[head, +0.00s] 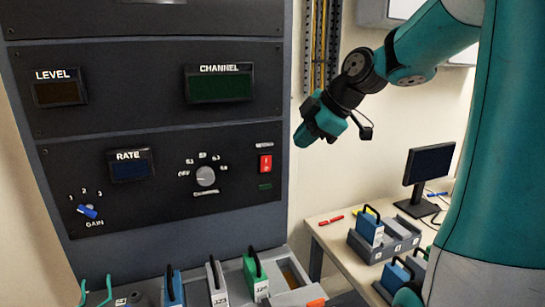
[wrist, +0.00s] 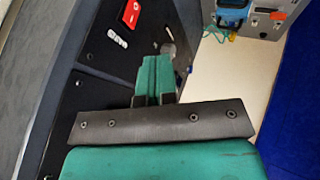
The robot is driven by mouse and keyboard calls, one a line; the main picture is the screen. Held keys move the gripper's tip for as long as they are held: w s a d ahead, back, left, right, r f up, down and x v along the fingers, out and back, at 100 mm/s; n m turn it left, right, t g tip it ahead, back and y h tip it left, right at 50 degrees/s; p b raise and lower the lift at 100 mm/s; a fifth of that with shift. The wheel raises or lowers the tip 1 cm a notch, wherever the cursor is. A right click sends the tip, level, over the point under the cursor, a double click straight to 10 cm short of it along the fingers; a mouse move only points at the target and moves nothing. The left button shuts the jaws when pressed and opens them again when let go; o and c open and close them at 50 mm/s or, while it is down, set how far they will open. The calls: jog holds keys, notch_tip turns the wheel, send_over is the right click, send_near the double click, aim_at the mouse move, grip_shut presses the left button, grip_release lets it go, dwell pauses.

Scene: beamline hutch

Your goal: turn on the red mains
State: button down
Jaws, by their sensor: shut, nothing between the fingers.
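The red mains switch (head: 265,164) is a small red rocker with a white mark, at the right end of the lower black panel. A small pale label sits just above it and a dark green window (head: 265,187) just below. In the wrist view the red switch (wrist: 131,13) shows at the top, left of the fingers, with its pale label beside it. My gripper (head: 302,140) hangs to the right of the panel in the head view, apart from the switch. In the wrist view my gripper (wrist: 158,60) has its green fingers together, with nothing held.
The panel also carries a round selector knob (head: 205,176), a blue gain knob (head: 88,211) and a RATE display (head: 131,165). Handled modules, including a green one (head: 256,275), stand below the panel. A bench (head: 328,238) with a monitor (head: 429,166) is at right.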

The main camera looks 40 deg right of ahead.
aim_at(263, 164)
jog(key=shift+w+a+f+p, duration=0.2)
jog(key=shift+w+f+p, duration=0.5)
jog(key=shift+w+f, duration=0.65)
jog(key=shift+w+a+f+p, duration=0.25)
jog(key=shift+w+f+p, duration=0.6)
jog(key=shift+w, duration=0.9)
jog(key=shift+w+a+f+p, duration=0.2)
jog(key=shift+w+f+p, duration=0.35)
jog(key=shift+w+f, duration=0.9)
jog(key=shift+w+r, duration=0.1)
jog(key=shift+r, duration=0.05)
jog(key=shift+r, duration=0.1)
jog(key=shift+w+r+p, duration=0.2)
jog(key=shift+w+p, duration=0.15)
jog(key=shift+p, duration=0.25)
jog(key=shift+d+f+g, duration=0.1)
jog(key=shift+f+g, duration=0.1)
jog(key=shift+g, duration=0.2)
jog(key=shift+r, duration=0.1)
